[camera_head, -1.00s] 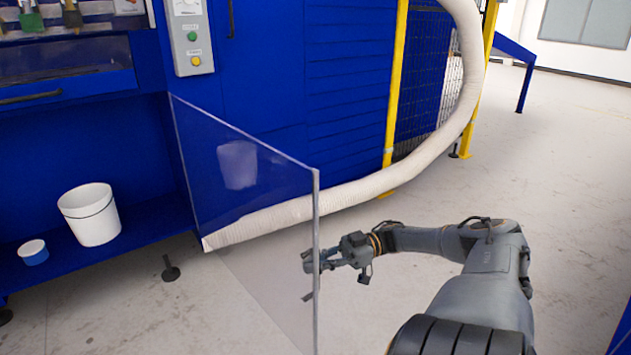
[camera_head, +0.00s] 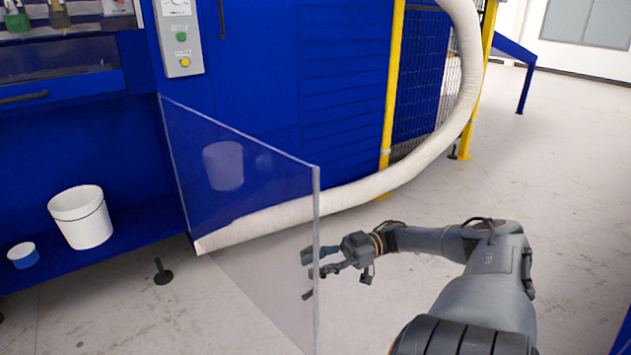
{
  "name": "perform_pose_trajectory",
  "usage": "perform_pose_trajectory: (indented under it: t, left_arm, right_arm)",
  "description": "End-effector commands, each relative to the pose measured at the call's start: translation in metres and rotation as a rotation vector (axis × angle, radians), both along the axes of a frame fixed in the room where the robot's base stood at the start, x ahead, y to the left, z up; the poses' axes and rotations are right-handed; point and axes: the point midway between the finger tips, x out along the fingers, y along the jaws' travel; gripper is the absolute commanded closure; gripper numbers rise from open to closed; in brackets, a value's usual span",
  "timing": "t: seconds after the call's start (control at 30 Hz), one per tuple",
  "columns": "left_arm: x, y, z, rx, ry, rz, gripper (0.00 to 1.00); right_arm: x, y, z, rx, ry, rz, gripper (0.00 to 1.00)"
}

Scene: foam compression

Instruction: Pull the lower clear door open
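The lower clear door (camera_head: 262,245) is a transparent panel hinged at the blue machine's front. It stands swung out from the machine, its free edge toward me. My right gripper (camera_head: 312,268) is at that free edge, with its fingertips seen at or through the panel. The fingers look spread apart, with a gap between them. Whether they touch the panel I cannot tell. My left gripper is not in view.
A white bucket (camera_head: 82,218) and a small blue-white tub (camera_head: 23,255) stand on the blue lower shelf (camera_head: 140,250). A thick white hose (camera_head: 375,187) runs along the floor behind the door. The floor (camera_head: 560,200) at right is clear.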

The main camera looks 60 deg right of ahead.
Motion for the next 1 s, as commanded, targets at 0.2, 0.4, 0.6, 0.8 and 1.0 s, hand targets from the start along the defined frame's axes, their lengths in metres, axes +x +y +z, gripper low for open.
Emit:
perform_pose_trajectory:
  t: [0.2, 0.4, 0.6, 0.8, 1.0]
  left_arm:
    - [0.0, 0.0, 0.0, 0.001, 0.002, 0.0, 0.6]
    - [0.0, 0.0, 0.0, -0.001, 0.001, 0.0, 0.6]
    - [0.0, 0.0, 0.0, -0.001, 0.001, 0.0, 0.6]
    - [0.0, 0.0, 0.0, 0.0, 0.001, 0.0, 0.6]
    - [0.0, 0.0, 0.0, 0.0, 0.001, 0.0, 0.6]
  right_arm:
    - [0.002, -0.001, 0.002, -0.001, -0.006, -0.003, 0.66]
    - [-0.005, -0.014, 0.002, -0.002, -0.007, -0.008, 0.66]
    - [-0.022, -0.04, 0.002, -0.001, -0.008, -0.009, 0.66]
    - [-0.034, -0.059, 0.002, -0.002, -0.008, -0.008, 0.66]
    - [-0.04, -0.065, 0.001, -0.001, -0.003, -0.005, 0.66]
